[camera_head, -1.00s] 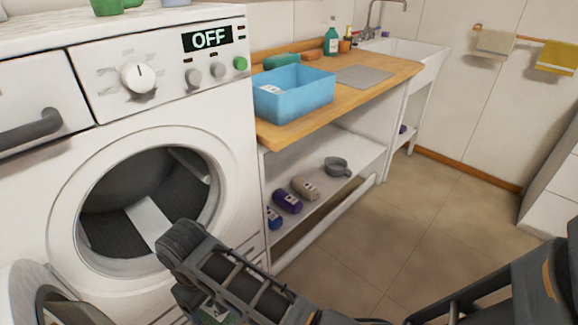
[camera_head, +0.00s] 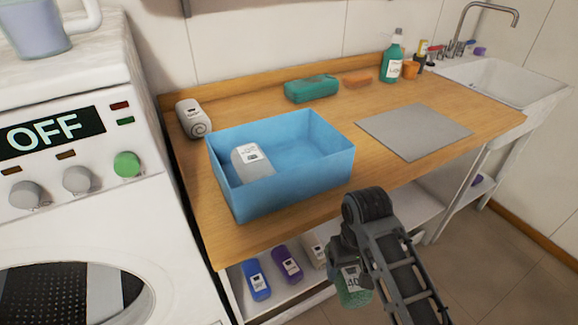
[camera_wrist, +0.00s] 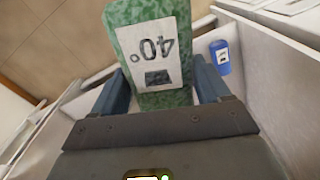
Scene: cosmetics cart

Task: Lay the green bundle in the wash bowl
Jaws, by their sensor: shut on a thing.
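The green bundle (camera_head: 354,288) is speckled green with a white label reading 40°. My gripper (camera_wrist: 161,90) is shut on it, with a dark blue finger on each side in the wrist view. In the head view the bundle hangs below my wrist, in front of the counter's front edge and lower than its top, partly hidden by my arm. The wash bowl (camera_head: 290,184) is a light blue, open rectangular tub on the wooden counter, up and left of my gripper. A pale grey bundle (camera_head: 252,166) with a white label lies inside it, on the left.
The counter (camera_head: 400,178) also bears a grey mat (camera_head: 413,132), a white roll (camera_head: 192,118), a teal block (camera_head: 312,88) and a green bottle (camera_head: 392,58). A white sink (camera_head: 500,82) stands far right. Several bundles, one blue (camera_head: 257,280), lie on the shelf below. The washing machine (camera_head: 75,225) stands left.

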